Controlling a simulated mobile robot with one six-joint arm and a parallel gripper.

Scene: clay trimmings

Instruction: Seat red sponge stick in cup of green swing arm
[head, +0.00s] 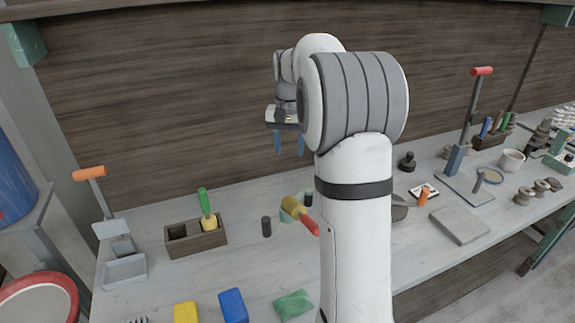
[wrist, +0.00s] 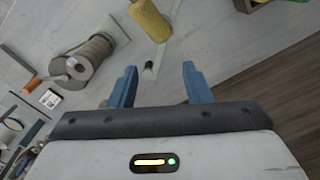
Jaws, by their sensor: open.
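The red sponge stick (head: 301,214) has a yellow sponge end and a red handle. It leans down to the right on the bench; its yellow sponge (wrist: 150,19) shows at the top of the wrist view. A pale green piece (head: 287,215), perhaps the swing arm's cup, shows partly behind the sponge. I cannot tell whether the sponge is in, on or in front of it. My gripper (head: 289,143) is raised above and behind the stick, pointing down. In the wrist view its blue fingers (wrist: 159,70) are apart with nothing held.
A wooden box (head: 182,240) holds a green-handled sponge stick (head: 206,211). Small dark cylinders (head: 266,227) stand near the red stick. Yellow (head: 186,313) and blue (head: 233,305) blocks and a green cloth (head: 294,305) lie in front. My arm hides part of the bench.

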